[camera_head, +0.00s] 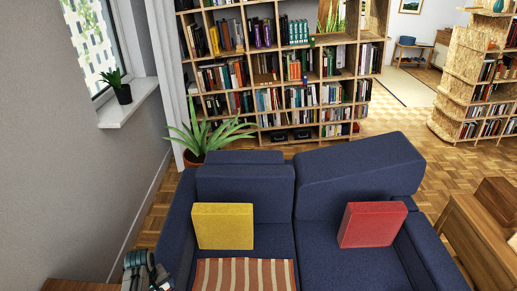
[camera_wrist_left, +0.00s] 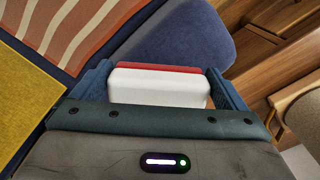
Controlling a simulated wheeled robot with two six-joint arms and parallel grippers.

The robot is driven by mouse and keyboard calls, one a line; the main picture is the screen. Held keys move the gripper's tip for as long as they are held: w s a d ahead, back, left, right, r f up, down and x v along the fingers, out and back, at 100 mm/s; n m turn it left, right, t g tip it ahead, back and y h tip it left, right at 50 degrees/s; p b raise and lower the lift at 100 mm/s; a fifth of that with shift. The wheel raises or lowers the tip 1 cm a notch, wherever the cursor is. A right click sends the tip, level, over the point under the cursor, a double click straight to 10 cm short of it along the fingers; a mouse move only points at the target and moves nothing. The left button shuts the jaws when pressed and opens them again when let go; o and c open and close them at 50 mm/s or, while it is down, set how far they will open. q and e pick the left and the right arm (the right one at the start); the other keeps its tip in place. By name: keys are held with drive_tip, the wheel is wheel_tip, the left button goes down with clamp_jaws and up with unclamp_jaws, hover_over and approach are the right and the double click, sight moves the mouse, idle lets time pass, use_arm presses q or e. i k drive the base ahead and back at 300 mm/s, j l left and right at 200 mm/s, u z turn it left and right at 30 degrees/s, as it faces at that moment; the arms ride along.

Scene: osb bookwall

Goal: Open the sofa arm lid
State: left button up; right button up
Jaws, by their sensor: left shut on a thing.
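The navy sofa (camera_head: 245,180) faces the bottom of the head view. Its picture-left arm (camera_head: 176,235) runs down beside my left gripper (camera_head: 142,270), which is at the lower left. In the left wrist view, my left gripper (camera_wrist_left: 157,70) has its blue fingers on either side of a white block (camera_wrist_left: 158,88) with a red edge, and is shut on it. Rounded navy upholstery (camera_wrist_left: 175,38) lies beyond the fingers. I cannot make out a lid seam, or tell whether the block belongs to the sofa arm. My right gripper is not in view.
A yellow cushion (camera_head: 222,226), a red cushion (camera_head: 371,224) and a striped throw (camera_head: 245,274) lie on the sofa. A potted plant (camera_head: 205,140) stands behind its left corner. A grey wall (camera_head: 60,180) is close on the left; a wooden cabinet (camera_head: 470,240) stands right.

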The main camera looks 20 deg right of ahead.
sight(445, 275)
drive_tip(key=z, duration=1.7)
